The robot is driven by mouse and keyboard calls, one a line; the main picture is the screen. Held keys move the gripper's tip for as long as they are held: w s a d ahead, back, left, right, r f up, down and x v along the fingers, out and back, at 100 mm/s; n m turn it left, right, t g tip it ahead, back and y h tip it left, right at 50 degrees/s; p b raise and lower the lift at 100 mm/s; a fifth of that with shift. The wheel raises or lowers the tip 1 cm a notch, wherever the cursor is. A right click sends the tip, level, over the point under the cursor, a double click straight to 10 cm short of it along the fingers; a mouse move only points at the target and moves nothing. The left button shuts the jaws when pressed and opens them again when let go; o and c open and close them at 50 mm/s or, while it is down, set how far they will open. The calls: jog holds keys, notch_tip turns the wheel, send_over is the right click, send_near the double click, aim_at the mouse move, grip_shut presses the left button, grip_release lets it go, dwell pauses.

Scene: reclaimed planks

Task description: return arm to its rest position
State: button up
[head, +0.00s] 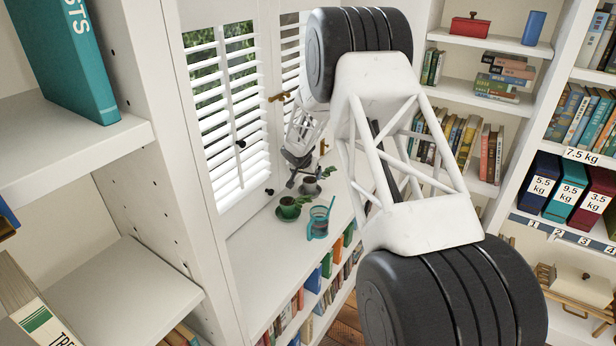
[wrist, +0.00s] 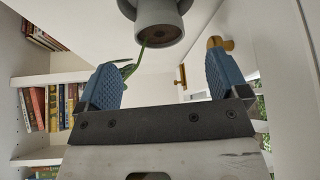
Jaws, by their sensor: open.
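My arm reaches over the white shelf top (head: 262,245) by the shuttered window. My gripper (head: 293,180) is small and partly covered in the head view, close to a dark cup (head: 310,185). In the wrist view my gripper (wrist: 160,82) shows two blue ribbed fingers spread wide, with nothing between them touching either one. A grey round cup-like thing (wrist: 160,22) with a brown middle lies beyond the fingertips. A green leaf (wrist: 125,68) shows behind the left finger.
A green cup (head: 289,207) on a saucer and a teal glass vessel (head: 318,222) stand on the shelf top. Open shutters (head: 222,110) with brass latches rise behind. A tall white bookcase (head: 175,130) stands close on the left; shelves of books (head: 500,85) fill the right.

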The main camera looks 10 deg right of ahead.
jog(key=shift+s+a+r, duration=0.15)
jog(key=shift+r, duration=0.2)
jog(key=s+r+n+g, duration=0.1)
jog(key=s+r+n, duration=0.1)
jog(key=s+r, duration=2.65)
jog(key=s+a+n+y, duration=0.1)
jog(key=s+a+n, duration=0.1)
jog(key=s, duration=1.7)
jog(key=s+a+r+n+g+y, duration=0.1)
jog(key=s+n+y, duration=0.1)
jog(key=s, duration=1.7)
jog(key=shift+s+a+r, duration=0.2)
jog(key=shift+s+a, duration=0.15)
jog(key=shift+s, duration=0.05)
jog(key=shift+w, duration=0.1)
